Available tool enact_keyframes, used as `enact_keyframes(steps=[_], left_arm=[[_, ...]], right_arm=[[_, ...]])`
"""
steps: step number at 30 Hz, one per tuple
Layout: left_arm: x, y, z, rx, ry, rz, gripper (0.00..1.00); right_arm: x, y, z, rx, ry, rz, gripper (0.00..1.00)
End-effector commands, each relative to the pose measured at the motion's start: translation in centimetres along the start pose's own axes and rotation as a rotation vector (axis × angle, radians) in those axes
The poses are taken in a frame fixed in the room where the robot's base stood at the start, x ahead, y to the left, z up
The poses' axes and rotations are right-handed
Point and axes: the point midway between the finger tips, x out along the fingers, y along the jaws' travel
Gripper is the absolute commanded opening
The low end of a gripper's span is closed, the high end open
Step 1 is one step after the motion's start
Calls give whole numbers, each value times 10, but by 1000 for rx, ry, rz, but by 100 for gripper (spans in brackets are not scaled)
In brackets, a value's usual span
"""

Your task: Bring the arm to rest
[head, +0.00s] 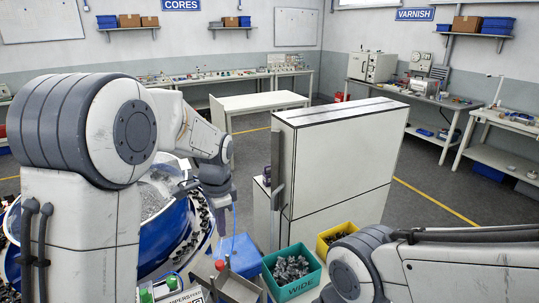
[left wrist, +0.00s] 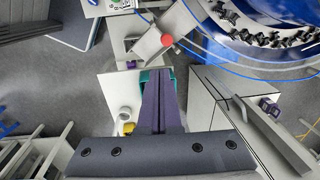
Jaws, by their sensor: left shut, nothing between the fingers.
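My left arm reaches in from the left in the head view, and its gripper (head: 226,200) hangs down in front of the blue bowl, over the area of the bins. In the left wrist view the two purple fingers of the left gripper (left wrist: 159,74) lie side by side, shut, with nothing between them. Part of a teal bin (left wrist: 147,77) shows behind the fingers. My right arm lies across the bottom right of the head view, and its gripper is out of sight.
The blue bowl (head: 199,246) with connectors on its rim track stands at left. A tall white cabinet (head: 340,150) stands right of the left gripper.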

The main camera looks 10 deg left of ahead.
Motion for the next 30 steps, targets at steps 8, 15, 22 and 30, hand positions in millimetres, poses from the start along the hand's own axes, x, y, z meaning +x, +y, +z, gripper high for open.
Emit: enact_keyframes(steps=[8,15,22,30], left_arm=[[-6,175,-16,-142,56,68,0],[10,286,30,-285,55,141,0],[15,305,45,-324,47,157,0],[15,305,45,-324,47,157,0]], right_arm=[[32,2,2,0,0,0,82],[49,4,3,0,0,0,82],[51,4,3,0,0,0,82],[51,4,3,0,0,0,82]])
